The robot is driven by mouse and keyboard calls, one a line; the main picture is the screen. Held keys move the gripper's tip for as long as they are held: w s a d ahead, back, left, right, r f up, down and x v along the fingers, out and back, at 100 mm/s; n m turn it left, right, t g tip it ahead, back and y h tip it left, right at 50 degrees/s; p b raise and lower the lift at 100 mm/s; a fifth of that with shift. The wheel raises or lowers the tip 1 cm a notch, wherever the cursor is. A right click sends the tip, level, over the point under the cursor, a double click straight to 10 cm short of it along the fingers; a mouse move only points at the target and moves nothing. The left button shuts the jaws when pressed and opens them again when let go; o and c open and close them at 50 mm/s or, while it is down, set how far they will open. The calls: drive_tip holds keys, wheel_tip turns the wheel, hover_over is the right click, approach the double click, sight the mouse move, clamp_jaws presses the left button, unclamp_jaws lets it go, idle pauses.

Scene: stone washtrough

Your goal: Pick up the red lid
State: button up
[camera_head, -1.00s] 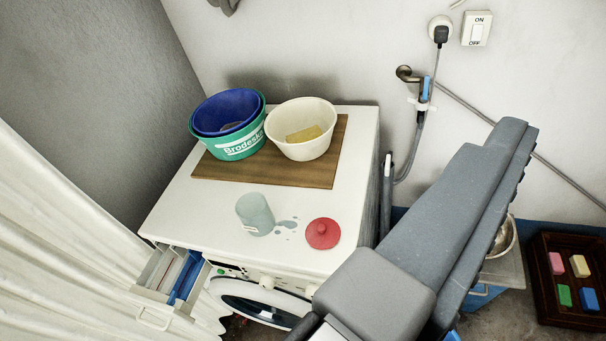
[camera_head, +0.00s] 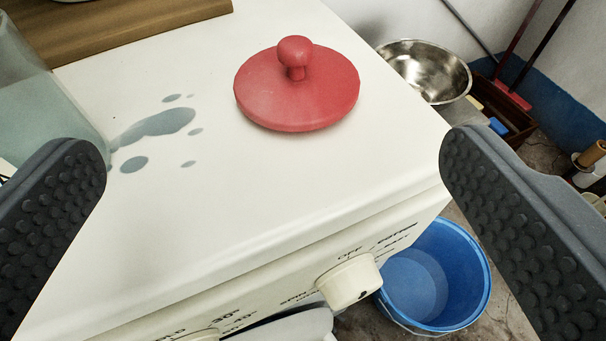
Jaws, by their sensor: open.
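The red lid (camera_head: 297,88) is round with a knob on top. It lies flat, knob up, on the white top of the washing machine (camera_head: 230,195), near its right edge. My gripper (camera_head: 272,165) is open and empty. Its two dark studded fingers stand at the left and right sides of the view, with the lid beyond them and between them. The fingers do not touch the lid.
A translucent container (camera_head: 40,95) stands at the left, close to my left finger. Grey puddles (camera_head: 158,125) lie beside it. A wooden board (camera_head: 120,22) lies behind. A blue bucket (camera_head: 435,275) and a steel bowl (camera_head: 425,70) are off the machine's right side.

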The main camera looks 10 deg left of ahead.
drive_tip(key=f, duration=0.1)
drive_tip(key=b, duration=0.2)
approach(297, 69)
drive_tip(key=shift+h, duration=0.3)
drive_tip(key=x, duration=0.5)
drive_tip(key=shift+s+a+f, duration=0.15)
drive_tip(key=shift+a+f, duration=0.1)
drive_tip(key=shift+a, duration=0.1)
drive_tip(key=shift+r+b+x, duration=0.15)
drive_tip(key=shift+b+x, duration=0.45)
drive_tip(key=shift+x, duration=0.8)
drive_tip(key=shift+r+b+x, duration=0.15)
drive_tip(key=shift+b+x, duration=0.4)
drive_tip(key=shift+x, duration=0.9)
drive_tip(key=shift+d, duration=0.15)
drive_tip(key=c, duration=1)
